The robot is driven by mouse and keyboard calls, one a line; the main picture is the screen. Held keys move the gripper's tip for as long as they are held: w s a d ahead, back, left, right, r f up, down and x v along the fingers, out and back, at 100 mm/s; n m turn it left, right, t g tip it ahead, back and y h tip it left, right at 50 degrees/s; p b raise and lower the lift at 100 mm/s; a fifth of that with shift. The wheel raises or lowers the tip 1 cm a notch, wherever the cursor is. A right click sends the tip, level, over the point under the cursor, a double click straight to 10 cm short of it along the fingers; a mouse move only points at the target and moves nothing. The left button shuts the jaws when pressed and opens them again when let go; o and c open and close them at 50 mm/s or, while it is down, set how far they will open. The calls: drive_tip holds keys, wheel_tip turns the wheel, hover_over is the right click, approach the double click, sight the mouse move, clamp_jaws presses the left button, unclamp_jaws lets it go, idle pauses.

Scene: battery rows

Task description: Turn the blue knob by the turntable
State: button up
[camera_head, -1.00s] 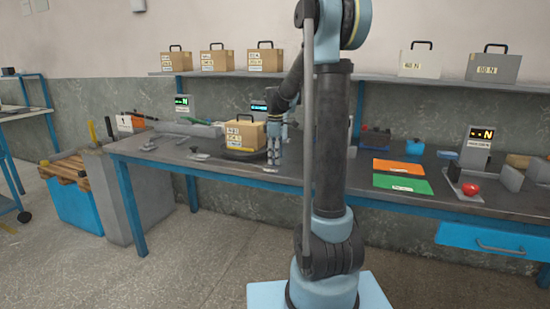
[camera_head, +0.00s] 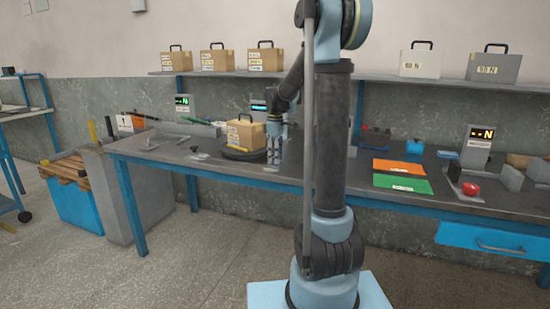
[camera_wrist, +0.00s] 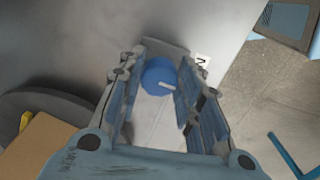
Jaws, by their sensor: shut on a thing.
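The blue knob (camera_wrist: 156,76) shows in the wrist view with a white pointer mark. It sits between the two fingers of my gripper (camera_wrist: 162,65), which is shut on it. In the head view my gripper (camera_head: 274,160) points down at the bench just right of the turntable, and the knob is hidden there by the fingers. The dark round turntable (camera_head: 230,155) carries a cardboard box (camera_head: 246,135) with a black handle and labels. In the wrist view the turntable's edge (camera_wrist: 50,100) and part of the box (camera_wrist: 45,150) show at the lower left.
A small white label (camera_wrist: 203,60) is beside the knob. Displays stand behind the turntable, one green (camera_head: 183,101). An orange sheet (camera_head: 398,167) and a green sheet (camera_head: 403,184) lie to the right. Several boxes stand on the shelf (camera_head: 330,77) above the bench.

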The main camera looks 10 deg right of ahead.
drive_tip(key=m, duration=1.1)
drive_tip(key=shift+a+m, duration=0.15)
drive_tip(key=shift+m, duration=0.15)
drive_tip(key=m, duration=0.5)
drive_tip(key=shift+s+a, duration=0.1)
drive_tip(key=m, duration=0.5)
drive_tip(key=shift+a+m, duration=0.1)
drive_tip(key=shift+m, duration=0.3)
drive_tip(key=o, duration=1.1)
drive_tip(key=shift+c, duration=0.2)
